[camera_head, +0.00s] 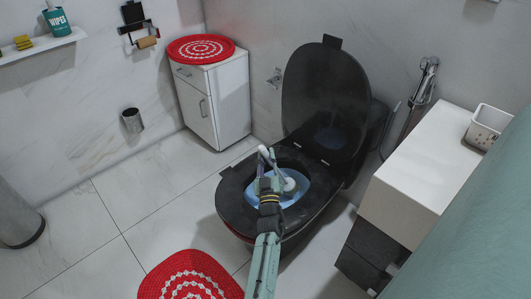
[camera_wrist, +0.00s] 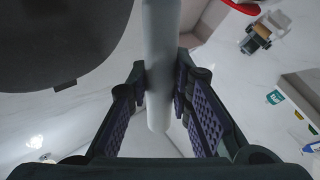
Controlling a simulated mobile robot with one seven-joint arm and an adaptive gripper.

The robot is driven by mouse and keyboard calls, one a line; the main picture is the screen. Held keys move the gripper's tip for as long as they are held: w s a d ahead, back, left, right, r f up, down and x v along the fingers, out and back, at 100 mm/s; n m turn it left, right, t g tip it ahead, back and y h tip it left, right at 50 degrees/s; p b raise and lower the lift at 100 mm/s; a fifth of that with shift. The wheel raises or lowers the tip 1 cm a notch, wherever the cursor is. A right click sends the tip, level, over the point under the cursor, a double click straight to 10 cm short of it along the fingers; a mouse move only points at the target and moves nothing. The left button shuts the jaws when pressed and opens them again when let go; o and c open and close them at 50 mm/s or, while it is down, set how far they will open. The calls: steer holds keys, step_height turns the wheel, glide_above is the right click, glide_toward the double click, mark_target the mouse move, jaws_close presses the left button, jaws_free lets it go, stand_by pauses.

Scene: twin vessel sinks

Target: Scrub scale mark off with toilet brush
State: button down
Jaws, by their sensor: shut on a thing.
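The toilet (camera_head: 235,192) is black, with its lid (camera_head: 325,100) raised and its seat ring down around a pale blue bowl. My gripper (camera_head: 268,172) is over the bowl, shut on the pale handle of the toilet brush (camera_head: 263,151). In the wrist view the brush handle (camera_wrist: 160,60) runs between the two finger pads of my gripper (camera_wrist: 164,82). A round white part, seemingly the brush head (camera_head: 290,187), shows at the bowl's right inner side; I cannot tell if it touches the wall. I cannot make out a scale mark; my gripper covers part of the bowl.
A white cabinet (camera_head: 215,103) with a red round mat (camera_head: 201,48) on top stands behind left. A white counter (camera_head: 425,165) with a basket (camera_head: 486,128) is close on the right. A red rug (camera_head: 190,275) lies in front. The floor at left is mostly clear.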

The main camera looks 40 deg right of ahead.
steer(key=shift+a+f+b, duration=0.3)
steer(key=shift+f+b, duration=0.5)
steer(key=shift+b, duration=0.05)
steer(key=shift+d+r+p, duration=0.5)
steer(key=shift+r+p, duration=0.1)
steer(key=shift+a+f+b, duration=0.35)
steer(key=shift+f+b, duration=0.5)
steer(key=shift+f, duration=0.05)
steer(key=shift+s+a+r+p, duration=0.1)
steer(key=shift+a+r+p, duration=0.25)
steer(key=shift+r+p, duration=0.3)
steer(key=shift+a+r+p, duration=0.35)
steer(key=shift+r+p, duration=0.15)
steer(key=shift+r, duration=0.25)
steer(key=s+p, duration=0.2)
steer(key=s, duration=0.2)
steer(key=shift+d+p, duration=0.15)
steer(key=shift+p, duration=0.15)
steer(key=shift+d+f, duration=0.1)
steer(key=shift+f, duration=0.15)
